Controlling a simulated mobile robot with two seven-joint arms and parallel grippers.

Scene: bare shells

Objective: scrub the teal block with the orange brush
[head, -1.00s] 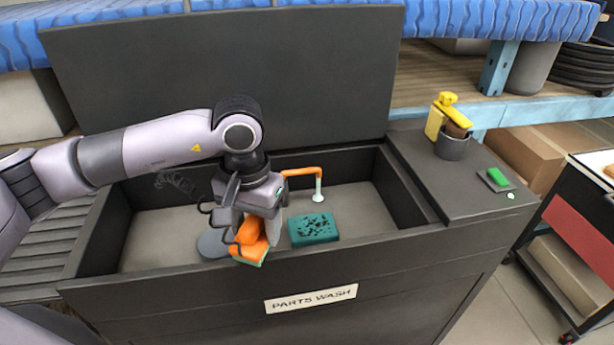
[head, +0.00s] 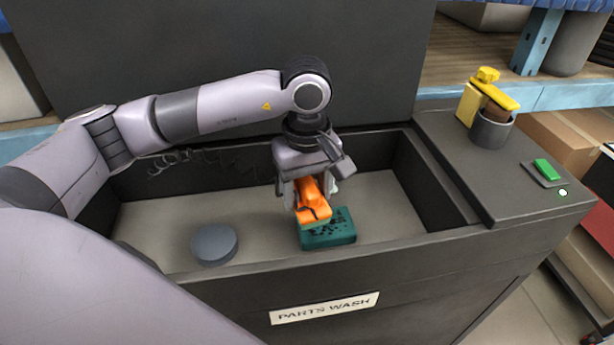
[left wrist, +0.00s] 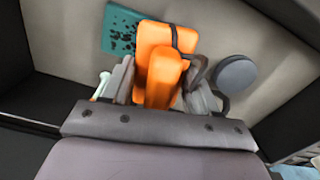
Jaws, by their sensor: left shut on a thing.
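The teal block (head: 333,238), with dark specks on its top, lies on the floor of the parts-wash basin; it also shows in the left wrist view (left wrist: 118,32). My left gripper (head: 306,192) is shut on the orange brush (head: 313,207), which also shows in the left wrist view (left wrist: 162,62). The brush is at the block's left end and overlaps it in the head view. I cannot tell whether its underside touches the block. The brush hides part of the block. My right gripper is not in view.
A grey round disc (head: 214,244) lies in the basin to the left. The basin's front wall carries a PARTS WASH label (head: 324,308). A grey cup with yellow-handled things (head: 491,128) and a green block on a small tray (head: 546,171) stand on the right ledge.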

